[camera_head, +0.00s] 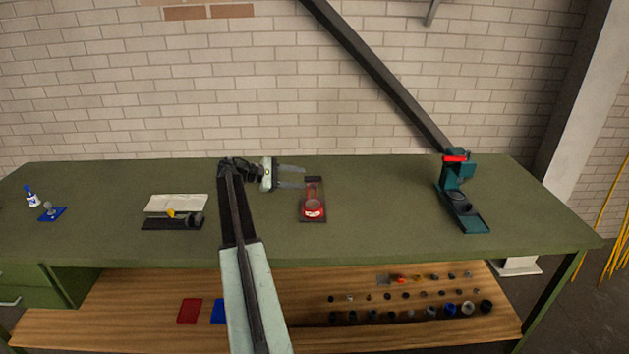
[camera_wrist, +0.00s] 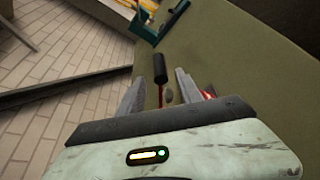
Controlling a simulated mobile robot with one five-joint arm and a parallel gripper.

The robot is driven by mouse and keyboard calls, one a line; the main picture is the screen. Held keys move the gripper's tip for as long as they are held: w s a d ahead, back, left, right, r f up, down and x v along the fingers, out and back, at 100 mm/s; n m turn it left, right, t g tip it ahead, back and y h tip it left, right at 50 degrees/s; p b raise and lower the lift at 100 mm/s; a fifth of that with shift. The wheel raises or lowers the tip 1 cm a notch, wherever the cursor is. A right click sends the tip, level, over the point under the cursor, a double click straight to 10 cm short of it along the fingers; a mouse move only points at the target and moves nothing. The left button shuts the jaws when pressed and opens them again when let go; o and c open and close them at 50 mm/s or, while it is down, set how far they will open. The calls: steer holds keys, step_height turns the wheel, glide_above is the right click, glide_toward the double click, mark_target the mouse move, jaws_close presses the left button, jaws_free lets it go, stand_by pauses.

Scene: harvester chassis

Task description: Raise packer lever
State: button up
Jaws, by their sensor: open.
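A red device on a black base (camera_head: 318,219) stands on the bench, right of my gripper. Its lever, a thin red bar with a black handle (camera_head: 313,179), is at the back of the base in the head view. My gripper (camera_head: 303,177) is open, its fingers pointing right toward the handle. In the wrist view the black handle (camera_wrist: 160,68) and its red rod show between and just beyond the open fingertips (camera_wrist: 160,80). I cannot tell any contact. The red body is mostly hidden behind the right finger there.
The green bench top (camera_head: 385,200) is clear between the red device and a teal press (camera_head: 460,190) with a red part at right. A black tray (camera_head: 172,223), a blue plate (camera_head: 52,214) and a bottle (camera_head: 32,198) are at left. Small parts lie on the lower shelf.

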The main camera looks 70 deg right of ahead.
mark_target(314, 180)
steer(key=b+x, duration=0.1)
steer(key=x, duration=0.5)
steer(key=shift+s+d+f+b, duration=0.1)
steer(key=shift+s+d+b, duration=0.05)
steer(key=shift+s+b, duration=0.15)
jaws_close()
stand_by(0.9)
